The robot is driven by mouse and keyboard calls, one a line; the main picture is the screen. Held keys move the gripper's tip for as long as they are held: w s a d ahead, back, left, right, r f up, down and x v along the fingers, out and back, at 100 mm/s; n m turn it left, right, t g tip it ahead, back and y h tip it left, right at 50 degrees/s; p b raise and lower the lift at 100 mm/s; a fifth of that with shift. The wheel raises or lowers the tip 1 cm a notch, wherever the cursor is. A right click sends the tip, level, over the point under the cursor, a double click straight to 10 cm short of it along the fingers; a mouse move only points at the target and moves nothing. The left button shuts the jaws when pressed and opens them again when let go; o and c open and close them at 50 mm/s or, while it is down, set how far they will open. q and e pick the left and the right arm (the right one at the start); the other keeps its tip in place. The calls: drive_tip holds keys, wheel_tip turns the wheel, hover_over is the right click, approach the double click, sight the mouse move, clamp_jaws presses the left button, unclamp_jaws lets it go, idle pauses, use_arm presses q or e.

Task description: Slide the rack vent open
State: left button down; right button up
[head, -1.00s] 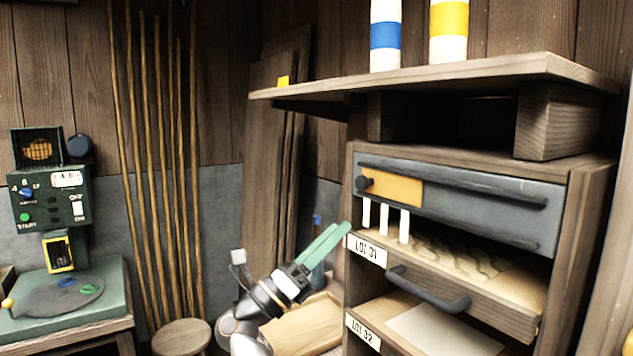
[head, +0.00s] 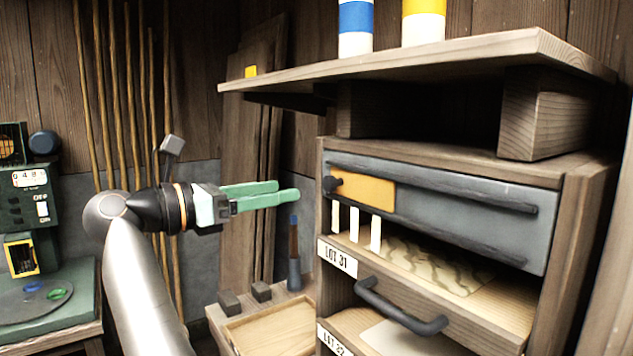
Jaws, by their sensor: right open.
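The rack vent is a grey front panel (head: 470,215) between two dark rails at the top of the wooden rack. My right gripper (head: 287,191) is just left of the rack in the picture, at about the knob's height. Its green fingers are apart and empty, pointing right toward the knob, with a visible gap to it. My left gripper is out of view.
Under the vent are a LOT 31 drawer (head: 400,265) with pale upright pegs and a dark handle (head: 400,308). A shelf (head: 420,75) overhangs the rack. A wooden tray (head: 275,325) and a small dark-and-grey upright tool (head: 294,255) are below my gripper.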

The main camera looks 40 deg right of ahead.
sight(326, 183)
drive_tip(key=d, duration=0.3)
drive_tip(key=d+p, duration=0.1)
drive_tip(key=d, duration=0.2)
drive_tip(key=s+d, duration=0.1)
drive_tip(key=d, duration=0.2)
drive_tip(key=shift+a, duration=0.1)
clamp_jaws()
idle(1.1)
